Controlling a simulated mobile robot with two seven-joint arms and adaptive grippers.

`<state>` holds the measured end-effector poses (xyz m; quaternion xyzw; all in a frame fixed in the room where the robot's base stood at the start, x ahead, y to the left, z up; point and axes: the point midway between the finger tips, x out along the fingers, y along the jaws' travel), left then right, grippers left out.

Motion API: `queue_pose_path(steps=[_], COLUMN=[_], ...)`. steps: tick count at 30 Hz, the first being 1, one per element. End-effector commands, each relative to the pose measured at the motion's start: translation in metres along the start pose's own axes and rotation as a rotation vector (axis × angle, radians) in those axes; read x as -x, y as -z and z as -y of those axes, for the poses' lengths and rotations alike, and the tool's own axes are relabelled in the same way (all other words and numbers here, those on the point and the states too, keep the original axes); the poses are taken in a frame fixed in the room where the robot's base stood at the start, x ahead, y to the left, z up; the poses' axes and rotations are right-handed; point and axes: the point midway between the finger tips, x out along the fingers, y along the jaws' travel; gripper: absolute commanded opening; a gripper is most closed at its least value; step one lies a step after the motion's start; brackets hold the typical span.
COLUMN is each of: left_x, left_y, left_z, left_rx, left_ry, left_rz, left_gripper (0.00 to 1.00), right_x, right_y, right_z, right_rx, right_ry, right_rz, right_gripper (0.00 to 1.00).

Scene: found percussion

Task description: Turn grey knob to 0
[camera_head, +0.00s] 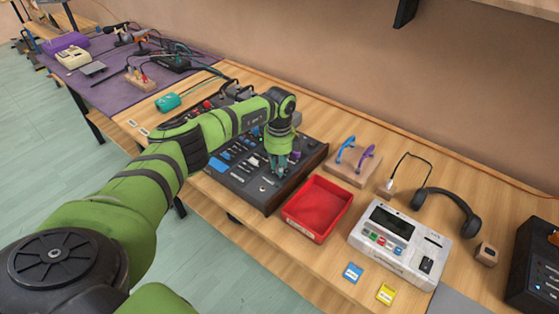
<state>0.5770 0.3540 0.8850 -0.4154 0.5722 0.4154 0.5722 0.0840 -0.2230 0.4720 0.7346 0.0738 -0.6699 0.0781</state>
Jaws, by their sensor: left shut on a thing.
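A dark control panel (240,178) with a wooden side edge, blue and white labels and several small controls lies on the wooden table. My left gripper (279,172) points down onto the right part of this panel. Its fingers are shut on a small control there, which seems to be the grey knob; the fingers hide it, so its pointer and setting cannot be read. A purple control (295,155) shows just right of the gripper. A small pale control (263,188) shows below and left of it. My right gripper is not in view.
A red tray (324,183) stands right of the panel. My left arm covers the panel's back left.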

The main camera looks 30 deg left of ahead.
Motion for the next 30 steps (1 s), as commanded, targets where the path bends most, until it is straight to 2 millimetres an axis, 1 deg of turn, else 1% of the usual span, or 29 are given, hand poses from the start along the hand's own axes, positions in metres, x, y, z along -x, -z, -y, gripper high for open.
queue_pose_path(steps=[1,3,12,19,30], left_x=[0.002,0.002,0.000,0.000,0.000], left_y=[0.001,0.001,0.001,0.000,0.000], left_z=[0.000,0.000,0.000,0.000,0.000], left_rx=[0.033,0.079,0.214,0.250,0.253], left_ry=[-0.001,-0.001,-0.001,0.000,0.000], left_rz=[-0.001,-0.001,-0.001,-0.001,0.000], left_gripper=[0.00,0.00,0.00,0.00,0.00], right_x=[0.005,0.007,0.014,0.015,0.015], right_y=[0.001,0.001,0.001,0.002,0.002], right_z=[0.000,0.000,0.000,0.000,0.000], right_rx=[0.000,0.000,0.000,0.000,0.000], right_ry=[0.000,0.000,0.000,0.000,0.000], right_rz=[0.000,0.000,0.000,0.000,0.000], right_gripper=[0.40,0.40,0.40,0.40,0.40])
